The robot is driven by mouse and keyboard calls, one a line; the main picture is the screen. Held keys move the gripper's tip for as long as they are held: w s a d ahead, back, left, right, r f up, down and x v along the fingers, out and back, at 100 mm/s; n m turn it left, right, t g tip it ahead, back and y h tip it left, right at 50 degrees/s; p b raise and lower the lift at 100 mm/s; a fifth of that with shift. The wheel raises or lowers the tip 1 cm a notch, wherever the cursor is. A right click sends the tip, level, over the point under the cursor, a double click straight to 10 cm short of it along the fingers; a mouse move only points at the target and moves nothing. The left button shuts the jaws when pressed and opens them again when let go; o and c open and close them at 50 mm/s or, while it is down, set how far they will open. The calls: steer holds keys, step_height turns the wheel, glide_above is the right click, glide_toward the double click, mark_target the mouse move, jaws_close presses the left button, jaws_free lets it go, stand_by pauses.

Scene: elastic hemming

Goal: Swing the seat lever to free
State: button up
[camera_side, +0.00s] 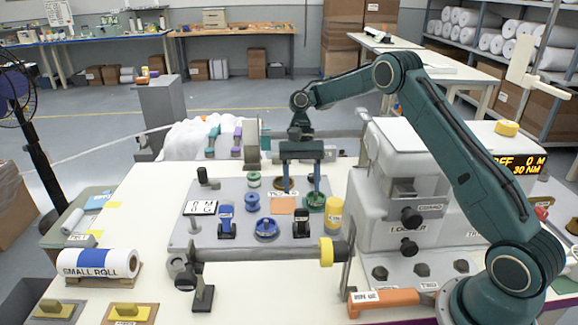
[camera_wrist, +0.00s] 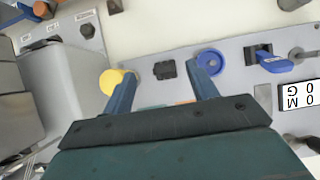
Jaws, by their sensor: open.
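Two small lever-like parts stand on the grey panel (camera_side: 185,236); their labels are too small to read, so I cannot tell which is the seat lever. One is blue (camera_side: 228,220), at the panel's left front; it also shows at the right of the wrist view (camera_wrist: 274,62). The other is a black part (camera_side: 302,224) near the front right, seen in the wrist view (camera_wrist: 165,70) between my fingertips. My gripper (camera_side: 302,190) is open and empty, pointing down over the panel's right half. In the wrist view its blue fingers (camera_wrist: 163,76) are wide apart.
A blue wheel (camera_side: 266,230) and a yellow cylinder (camera_side: 334,214) stand either side of the black part. A green dial (camera_side: 315,201) is by my right finger. The white machine (camera_side: 385,235) rises at the right.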

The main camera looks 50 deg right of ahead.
steer(key=shift+r, duration=0.85)
steer(key=shift+a+r, duration=0.1)
steer(key=shift+a, duration=0.05)
steer(key=c, duration=0.7)
steer(key=shift+a, duration=0.25)
steer(key=c, duration=0.4)
steer(key=a+n, duration=0.1)
steer(key=a, duration=0.2)
steer(key=a+n, duration=0.1)
steer(key=a, duration=0.2)
steer(key=a+n+t, duration=0.1)
steer(key=a, duration=0.2)
steer(key=shift+w+r, duration=0.15)
steer(key=shift+r, duration=0.2)
jaws_close()
steer(key=s+a+f+n+t+h, duration=0.25)
steer(key=s+a+n+t, duration=0.2)
steer(key=n, duration=0.25)
steer(key=s+d+r+n+t+h, duration=0.2)
steer(key=s+d+n+h, duration=0.2)
steer(key=n, duration=0.4)
steer(key=shift+s+d+r+h, duration=0.3)
steer(key=shift+d+h, duration=0.25)
steer(key=shift+d, duration=0.2)
